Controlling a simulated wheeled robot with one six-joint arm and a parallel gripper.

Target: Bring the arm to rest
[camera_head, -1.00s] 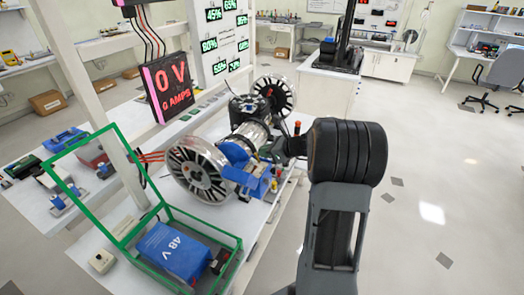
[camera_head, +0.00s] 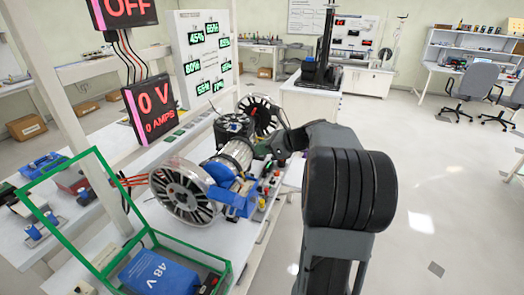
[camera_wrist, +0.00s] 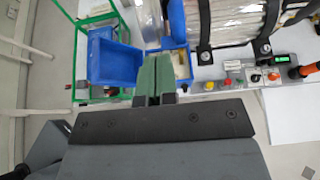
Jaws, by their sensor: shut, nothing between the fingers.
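My gripper (camera_wrist: 154,82) shows in the wrist view with its two green fingers together and nothing between them. It points toward the bench, over or near a blue open bin (camera_wrist: 178,35). The rig has two spoked wheels, a silver motor body and blue blocks.
A green-framed box (camera_head: 160,240) holds a blue 48 V battery (camera_head: 155,272) at the lower left. A panel reading 0 V (camera_head: 150,108) hangs on a white post. A row of buttons (camera_wrist: 262,77) lies beside the rig.

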